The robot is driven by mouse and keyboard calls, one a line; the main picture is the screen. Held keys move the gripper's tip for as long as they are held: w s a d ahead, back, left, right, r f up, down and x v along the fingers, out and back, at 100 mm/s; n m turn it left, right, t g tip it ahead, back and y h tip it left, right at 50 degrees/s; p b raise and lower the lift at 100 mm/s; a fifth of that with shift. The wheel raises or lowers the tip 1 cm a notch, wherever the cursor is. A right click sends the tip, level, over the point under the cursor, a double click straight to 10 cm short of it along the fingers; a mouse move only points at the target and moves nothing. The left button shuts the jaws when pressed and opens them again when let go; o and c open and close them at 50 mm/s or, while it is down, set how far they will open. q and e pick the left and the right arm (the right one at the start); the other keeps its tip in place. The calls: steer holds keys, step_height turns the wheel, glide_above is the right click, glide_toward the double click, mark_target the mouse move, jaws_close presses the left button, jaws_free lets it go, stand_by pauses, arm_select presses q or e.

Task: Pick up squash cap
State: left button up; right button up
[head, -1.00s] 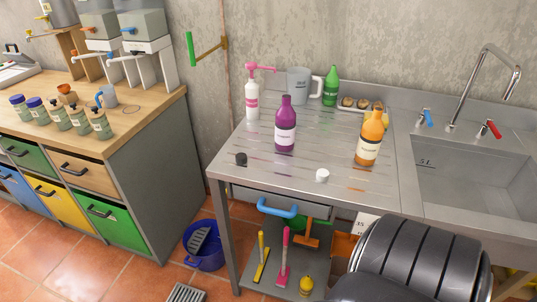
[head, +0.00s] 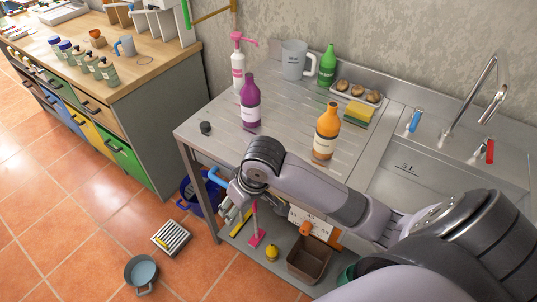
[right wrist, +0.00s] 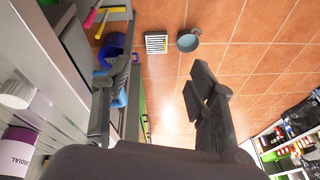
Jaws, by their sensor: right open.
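A small black cap (head: 206,128) lies on the left part of the steel drainboard. I cannot tell by marking which is the squash cap. A purple bottle (head: 250,102), whose label reads "cordial" in the right wrist view (right wrist: 18,148), and an orange bottle (head: 326,130) stand upright on the drainboard. My right gripper (head: 238,200) is in front of the drainboard's front edge. Its fingers (right wrist: 163,72) are apart and empty. My left gripper is out of view.
A pink-pump bottle (head: 237,62), grey jug (head: 294,60), green bottle (head: 327,66), sponge (head: 358,113) and tray (head: 340,91) stand behind. The sink (head: 405,190) is at right. Below are a blue bucket (head: 187,192), brushes and a brown bin (head: 312,262). Floor at left is mostly clear.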

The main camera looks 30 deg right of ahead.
steer(key=w+d+r+m+g+h, duration=0.1)
steer(key=w+d+r+m, duration=0.25)
steer(key=d+r, duration=0.4)
steer(key=w+d+r+m+g+h, duration=0.1)
steer(key=w+d+r+m+h, duration=0.2)
steer(key=d+r, duration=0.5)
steer(key=shift+t+y, duration=0.3)
steer(key=shift+y, duration=0.4)
steer(key=f, duration=0.3)
steer(key=w+f+p, duration=0.1)
steer(key=f, duration=0.2)
steer(key=w+f, duration=0.1)
steer(key=f, duration=0.3)
steer(key=shift+w+a+p, duration=0.25)
steer(key=shift+a+p, duration=0.05)
steer(key=shift+p, duration=0.05)
steer(key=shift+n, duration=0.25)
steer(key=f, duration=0.1)
steer(key=f+p, duration=0.1)
steer(key=f, duration=0.2)
steer(key=shift+w+d+f, duration=0.25)
steer(key=shift+d+f, duration=0.05)
steer(key=shift+f, duration=0.1)
steer(key=shift+w+f, duration=0.1)
steer(key=shift+f, duration=0.15)
steer(key=shift+c, duration=0.3)
steer(key=c, duration=0.7)
